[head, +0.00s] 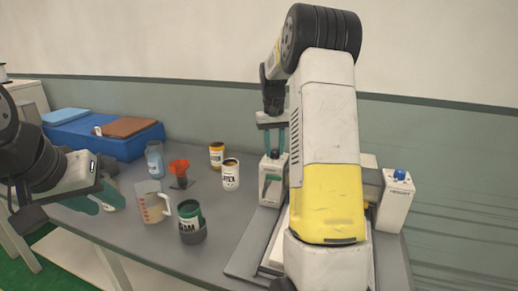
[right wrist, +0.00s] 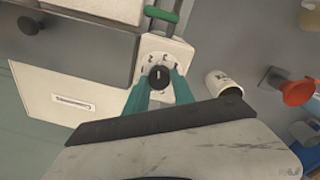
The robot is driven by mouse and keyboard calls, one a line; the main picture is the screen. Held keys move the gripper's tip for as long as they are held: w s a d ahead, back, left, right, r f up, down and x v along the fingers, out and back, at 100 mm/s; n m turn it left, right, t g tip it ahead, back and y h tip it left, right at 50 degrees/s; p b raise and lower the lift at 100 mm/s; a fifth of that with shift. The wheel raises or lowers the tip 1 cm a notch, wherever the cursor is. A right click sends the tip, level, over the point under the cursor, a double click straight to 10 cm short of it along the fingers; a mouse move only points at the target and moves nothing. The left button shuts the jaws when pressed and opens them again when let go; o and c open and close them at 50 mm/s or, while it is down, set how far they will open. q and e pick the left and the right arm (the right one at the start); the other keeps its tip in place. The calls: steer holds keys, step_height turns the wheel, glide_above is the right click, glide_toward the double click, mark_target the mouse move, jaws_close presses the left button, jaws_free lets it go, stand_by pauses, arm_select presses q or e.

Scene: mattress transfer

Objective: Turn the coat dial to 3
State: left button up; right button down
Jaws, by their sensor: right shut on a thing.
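The coat dial, a black knob (right wrist: 158,77), sits on a white face plate (right wrist: 153,48) with small numbers around it in the right wrist view. A pale mark shows on the knob, but which number it points at is too small to tell. My right gripper (right wrist: 158,84) has its teal fingers on either side of the knob, shut on it. In the head view my right gripper (head: 283,147) reaches down over the white and green unit (head: 271,188), and the knob is mostly hidden. My left gripper (head: 94,196) is open and empty at the table's left edge.
A measuring jug (head: 152,204), a green jar (head: 190,217), a latex can (head: 230,178), a yellow-labelled jar (head: 216,155), a blue jar (head: 154,161) and an orange-red piece (head: 179,167) stand on the grey table (head: 120,226). A blue case (head: 118,144) is behind; a blue-knobbed box (head: 397,202) is right.

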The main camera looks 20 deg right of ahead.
mark_target(273, 151)
steer(key=shift+r+m, duration=0.1)
steer(key=shift+m, duration=1.5)
steer(key=shift+d, duration=0.1)
steer(key=c, duration=1.1)
jaws_free()
steer(key=shift+o, duration=0.2)
steer(key=r, duration=0.7)
steer(key=shift+w+a+r, duration=0.1)
steer(key=shift+a+r, duration=0.05)
steer(key=shift+a, duration=0.05)
steer(key=shift+r, duration=0.2)
